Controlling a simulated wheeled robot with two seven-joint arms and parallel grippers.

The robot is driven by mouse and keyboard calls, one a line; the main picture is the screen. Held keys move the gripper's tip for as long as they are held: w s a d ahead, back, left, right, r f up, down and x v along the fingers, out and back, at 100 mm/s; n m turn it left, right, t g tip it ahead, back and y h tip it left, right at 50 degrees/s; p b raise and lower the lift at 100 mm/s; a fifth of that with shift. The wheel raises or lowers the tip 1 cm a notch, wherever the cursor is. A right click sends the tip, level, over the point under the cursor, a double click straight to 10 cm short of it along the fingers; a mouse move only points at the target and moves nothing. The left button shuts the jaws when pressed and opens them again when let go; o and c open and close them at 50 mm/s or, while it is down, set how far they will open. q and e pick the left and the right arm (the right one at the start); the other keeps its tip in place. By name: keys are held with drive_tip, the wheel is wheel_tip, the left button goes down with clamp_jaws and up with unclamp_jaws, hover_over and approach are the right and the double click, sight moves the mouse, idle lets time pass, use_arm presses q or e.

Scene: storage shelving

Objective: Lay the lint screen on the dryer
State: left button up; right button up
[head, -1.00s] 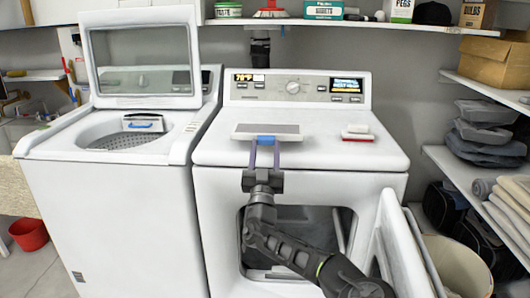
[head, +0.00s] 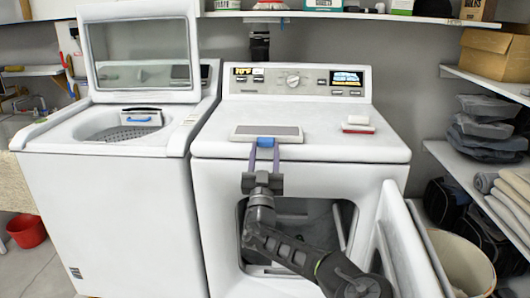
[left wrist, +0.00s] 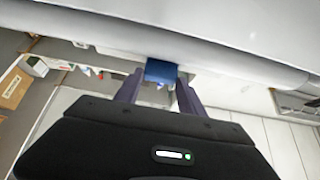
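The lint screen (head: 283,131) is a flat grey panel with a pale rim and a blue tab (head: 265,142). It appears level over the front left of the dryer's white top (head: 320,148). I cannot tell if it touches the top. My left gripper (head: 265,147) has a finger on each side of the blue tab and is shut on it. The left wrist view shows the tab (left wrist: 162,71) between the fingertips, with the dryer's pale surface behind. The dryer's front door (head: 393,245) hangs open. My right gripper is not in view.
A white and red block (head: 358,125) sits on the dryer's right side. The washer (head: 105,195) stands left with its lid (head: 140,50) up; a blue-handled part (head: 142,119) lies in its opening. Shelves at right hold folded grey cloths (head: 490,130). The middle of the dryer top is clear.

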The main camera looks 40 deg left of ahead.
use_arm(q)
drive_tip(key=o, duration=0.5)
drive_tip(key=shift+o, duration=0.2)
drive_tip(key=v, duration=0.8)
drive_tip(key=shift+w, duration=0.1)
idle(0.5)
